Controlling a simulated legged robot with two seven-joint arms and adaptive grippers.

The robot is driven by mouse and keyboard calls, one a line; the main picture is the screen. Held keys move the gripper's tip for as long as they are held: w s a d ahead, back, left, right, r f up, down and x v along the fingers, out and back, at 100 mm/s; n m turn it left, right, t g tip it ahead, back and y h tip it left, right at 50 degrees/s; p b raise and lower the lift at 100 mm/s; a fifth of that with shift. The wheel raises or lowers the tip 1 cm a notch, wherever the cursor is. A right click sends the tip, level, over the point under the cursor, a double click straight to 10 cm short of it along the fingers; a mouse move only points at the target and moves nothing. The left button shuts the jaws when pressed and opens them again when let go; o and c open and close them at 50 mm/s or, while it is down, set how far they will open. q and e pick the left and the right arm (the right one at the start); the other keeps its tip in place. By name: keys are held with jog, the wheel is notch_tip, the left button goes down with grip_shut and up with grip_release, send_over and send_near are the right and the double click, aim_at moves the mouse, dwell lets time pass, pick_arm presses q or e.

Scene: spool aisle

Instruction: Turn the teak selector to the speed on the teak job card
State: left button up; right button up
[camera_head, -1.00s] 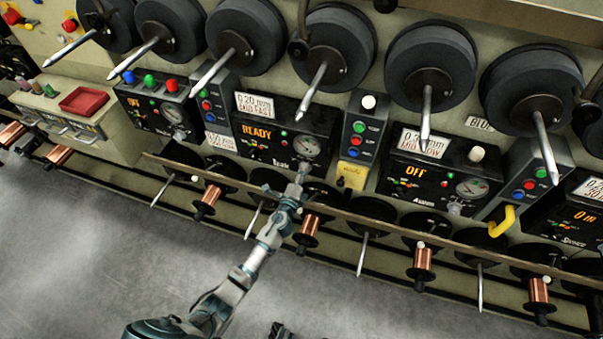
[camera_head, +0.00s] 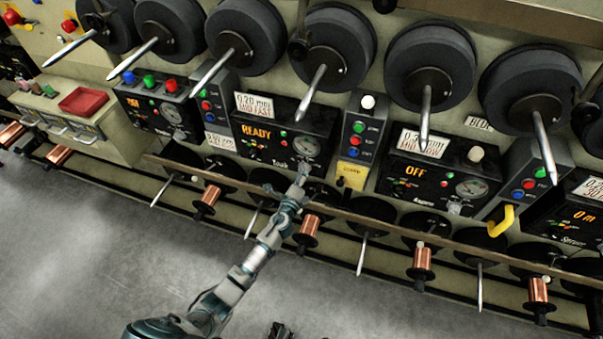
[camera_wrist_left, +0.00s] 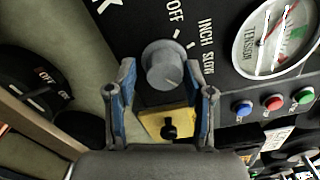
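The teak panel (camera_head: 268,133) is black, its display reads READY, and a round gauge sits at its right. The teak job card (camera_head: 253,104) above it seems to read 0.20 mm, MID FAST. The selector is a grey round knob (camera_wrist_left: 165,66) in the left wrist view, with OFF, INCH and SLOW printed beside it; its pointer is unclear. My left gripper (camera_head: 303,168) is at the panel's lower edge. In the wrist view its blue-padded fingers (camera_wrist_left: 162,80) are open on either side of the knob, with gaps showing. A dark piece at the head view's bottom edge may be my right gripper (camera_head: 280,331).
A button box (camera_head: 356,141) with a yellow tag (camera_head: 350,172) stands right of the panel. A long rail (camera_head: 385,222) and copper spools (camera_head: 422,262) run below. Steel spindles (camera_head: 312,92) jut out above. The grey floor in front is clear.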

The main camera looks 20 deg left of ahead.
pick_arm(q)
jog(key=shift+r, duration=0.1)
jog(key=s, duration=1.1)
jog(key=shift+s+a, duration=0.2)
jog(key=shift+s, duration=0.2)
